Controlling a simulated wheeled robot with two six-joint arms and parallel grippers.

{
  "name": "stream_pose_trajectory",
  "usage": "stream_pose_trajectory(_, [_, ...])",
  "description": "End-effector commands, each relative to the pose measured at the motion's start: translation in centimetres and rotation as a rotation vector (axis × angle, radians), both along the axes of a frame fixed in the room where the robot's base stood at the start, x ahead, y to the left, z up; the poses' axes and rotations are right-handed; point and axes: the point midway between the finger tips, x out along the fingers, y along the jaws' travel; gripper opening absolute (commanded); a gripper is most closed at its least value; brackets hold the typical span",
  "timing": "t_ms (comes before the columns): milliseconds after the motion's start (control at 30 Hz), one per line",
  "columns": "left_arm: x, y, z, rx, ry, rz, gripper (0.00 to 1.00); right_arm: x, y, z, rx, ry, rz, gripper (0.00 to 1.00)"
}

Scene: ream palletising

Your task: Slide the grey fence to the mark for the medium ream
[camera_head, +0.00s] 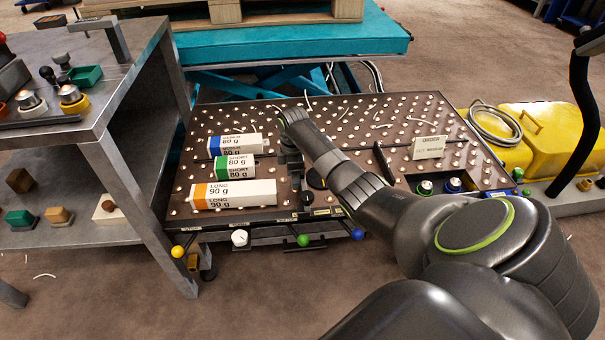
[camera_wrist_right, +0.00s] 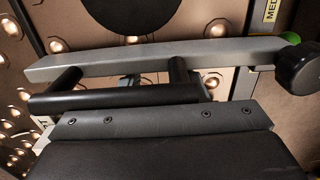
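The grey fence (camera_wrist_right: 150,60) crosses the right wrist view as a long bar. Its black handle (camera_wrist_right: 115,96) stands off it on two short posts, and a black knob (camera_wrist_right: 298,68) is at its right end. My right gripper (camera_head: 290,157) is low over the ball table, just right of the reams, and hides much of the fence in the head view. In the wrist view its dark body lies right against the handle; the fingertips are hidden, so I cannot tell whether they grip. A label reading "MED" (camera_wrist_right: 269,10) shows beyond the fence's right end. My left gripper is out of view.
Three reams lie left of my arm: blue-ended (camera_head: 235,144), green-ended (camera_head: 236,167) and orange-ended long (camera_head: 235,194). The ball table (camera_head: 345,130) has an order card (camera_head: 429,147) at right. A grey bench (camera_head: 120,70) stands left, a yellow case (camera_head: 540,135) right.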

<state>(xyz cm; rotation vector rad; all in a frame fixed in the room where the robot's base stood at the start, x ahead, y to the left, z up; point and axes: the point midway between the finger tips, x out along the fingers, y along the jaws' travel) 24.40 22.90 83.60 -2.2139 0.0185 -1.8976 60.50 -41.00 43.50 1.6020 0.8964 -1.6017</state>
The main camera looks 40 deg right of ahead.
Motion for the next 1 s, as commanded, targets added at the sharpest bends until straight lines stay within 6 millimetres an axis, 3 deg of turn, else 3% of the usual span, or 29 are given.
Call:
stream_pose_trajectory(467, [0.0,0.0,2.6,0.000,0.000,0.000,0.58,-2.4,-3.8,0.2,-0.002,0.002,-0.001,0.40])
stream_pose_trajectory(1000, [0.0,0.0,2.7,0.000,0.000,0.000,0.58,-2.7,-4.4,0.0,0.000,0.001,0.000,0.40])
